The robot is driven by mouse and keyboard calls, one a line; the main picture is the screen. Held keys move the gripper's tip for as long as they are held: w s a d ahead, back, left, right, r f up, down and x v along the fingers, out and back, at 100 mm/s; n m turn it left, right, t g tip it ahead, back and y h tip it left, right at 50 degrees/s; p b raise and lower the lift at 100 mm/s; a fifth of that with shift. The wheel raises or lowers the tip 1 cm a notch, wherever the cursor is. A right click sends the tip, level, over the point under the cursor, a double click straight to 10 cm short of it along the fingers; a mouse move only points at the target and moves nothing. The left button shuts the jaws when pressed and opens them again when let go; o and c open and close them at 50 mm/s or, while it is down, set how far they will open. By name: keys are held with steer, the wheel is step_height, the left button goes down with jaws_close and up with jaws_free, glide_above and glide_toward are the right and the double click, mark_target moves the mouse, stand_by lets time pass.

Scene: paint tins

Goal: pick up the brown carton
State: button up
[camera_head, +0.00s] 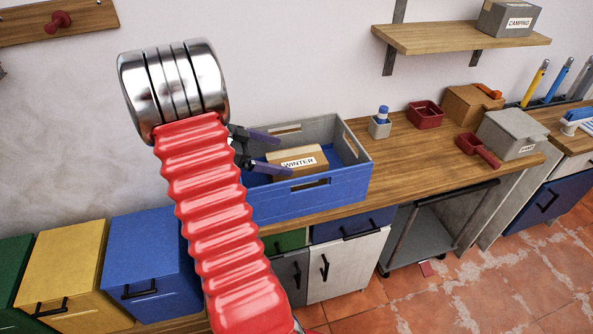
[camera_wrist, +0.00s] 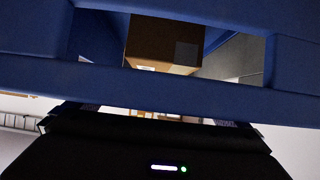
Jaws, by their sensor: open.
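The brown carton (camera_head: 296,161) with a white "WINTER" label sits inside a blue crate (camera_head: 310,197) on the wooden counter. In the wrist view the carton (camera_wrist: 160,47) shows through an opening in the blue crate wall (camera_wrist: 150,80). My gripper (camera_head: 270,152) is at the crate's left end, with its two dark fingers apart and pointing towards the carton. My red arm hides the crate's left end.
A shelf (camera_head: 455,38) hangs above. Blue (camera_head: 152,264) and yellow (camera_head: 65,278) cabinets stand at lower left.

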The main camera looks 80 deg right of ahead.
mark_target(293, 158)
steer(key=x, duration=0.5)
steer(key=shift+s, duration=0.1)
stand_by(0.4)
steer(key=c, duration=2)
